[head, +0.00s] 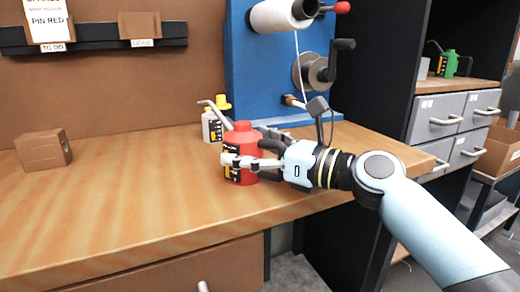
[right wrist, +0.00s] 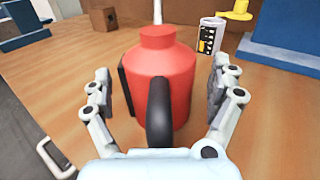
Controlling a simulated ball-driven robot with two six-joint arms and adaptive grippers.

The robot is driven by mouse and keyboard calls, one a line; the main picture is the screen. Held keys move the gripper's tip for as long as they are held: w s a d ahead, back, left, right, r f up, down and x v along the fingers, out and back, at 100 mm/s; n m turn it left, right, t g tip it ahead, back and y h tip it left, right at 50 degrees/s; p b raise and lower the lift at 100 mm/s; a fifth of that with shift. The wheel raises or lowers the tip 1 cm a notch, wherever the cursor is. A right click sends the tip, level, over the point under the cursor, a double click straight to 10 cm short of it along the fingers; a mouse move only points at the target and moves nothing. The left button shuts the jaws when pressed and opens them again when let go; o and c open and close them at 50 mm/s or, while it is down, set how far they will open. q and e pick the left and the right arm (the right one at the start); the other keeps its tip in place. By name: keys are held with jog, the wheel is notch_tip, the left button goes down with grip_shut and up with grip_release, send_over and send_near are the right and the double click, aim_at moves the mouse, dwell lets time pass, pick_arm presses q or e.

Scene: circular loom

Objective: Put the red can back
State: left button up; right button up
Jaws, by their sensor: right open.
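The red can (head: 243,140) stands upright on the wooden table near its front right part. It has a dark label, a black handle and a thin spout. In the right wrist view the red can (right wrist: 165,80) stands between the two open fingers of my right gripper (right wrist: 160,95), with its black handle toward the palm. Gaps show between the can and the fingers. In the head view my right gripper (head: 240,161) reaches the can from the right, one finger across its front. My left gripper is not in view.
A white can with a yellow cap (head: 212,122) stands close behind the red can. A blue loom panel (head: 262,85) with a spool and crank rises behind. A brown box (head: 43,149) sits at the left. A green can (head: 448,63) stands on a drawer cabinet (head: 455,105) at right. The table's left middle is clear.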

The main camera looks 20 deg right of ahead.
jog(key=v, duration=1.2)
jog(key=shift+r, duration=0.1)
